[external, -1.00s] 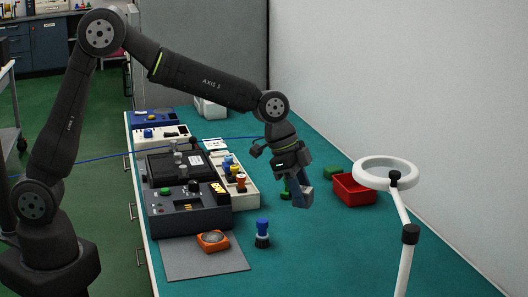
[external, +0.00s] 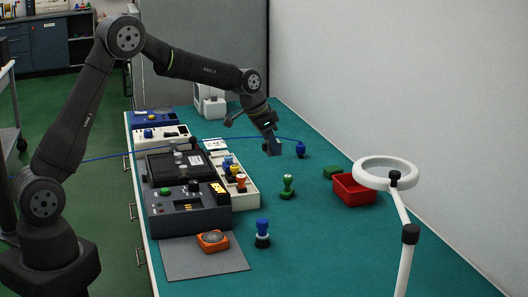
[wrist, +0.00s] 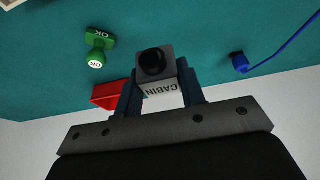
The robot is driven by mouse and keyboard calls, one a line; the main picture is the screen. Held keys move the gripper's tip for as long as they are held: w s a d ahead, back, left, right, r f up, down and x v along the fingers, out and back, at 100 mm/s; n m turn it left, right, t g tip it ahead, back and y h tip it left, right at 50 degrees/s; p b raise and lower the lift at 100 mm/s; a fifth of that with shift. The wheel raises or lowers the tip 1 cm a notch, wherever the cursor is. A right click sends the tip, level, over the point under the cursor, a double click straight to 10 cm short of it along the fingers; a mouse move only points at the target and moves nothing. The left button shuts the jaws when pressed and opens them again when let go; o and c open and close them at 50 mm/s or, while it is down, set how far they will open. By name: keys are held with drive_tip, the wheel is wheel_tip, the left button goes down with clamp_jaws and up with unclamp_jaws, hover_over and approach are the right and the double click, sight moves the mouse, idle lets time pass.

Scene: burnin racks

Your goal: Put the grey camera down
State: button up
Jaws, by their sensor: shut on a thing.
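The grey camera (wrist: 157,68) is a small boxy block with a round black lens and a white label reading "CABIN". In the wrist view it sits between the two fingers of my gripper (wrist: 162,82), which is shut on it. In the external view my gripper (external: 271,143) hangs over the far middle of the teal bench (external: 325,240). There the camera (external: 272,149) is small, mostly covered by the fingers, and I cannot tell whether it touches the bench.
A blue plug on a cord (external: 300,150) is just right of my gripper. A green stamp (external: 287,188), a red bin (external: 352,191) and a ring lamp (external: 385,172) are nearer. Test boxes (external: 185,208) line the left side. The bench's near middle is mostly clear.

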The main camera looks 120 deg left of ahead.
hover_over(271, 171)
drive_tip(key=d, duration=0.1)
drive_tip(key=f, duration=0.3)
drive_tip(key=s+f, duration=0.1)
drive_tip(key=f, duration=0.1)
drive_tip(key=shift+f, duration=2.05)
drive_tip(key=shift+f, duration=0.1)
drive_tip(key=o, duration=1)
drive_tip(key=shift+o, duration=0.2)
drive_tip(key=v, duration=1.2)
drive_tip(key=shift+w, duration=0.1)
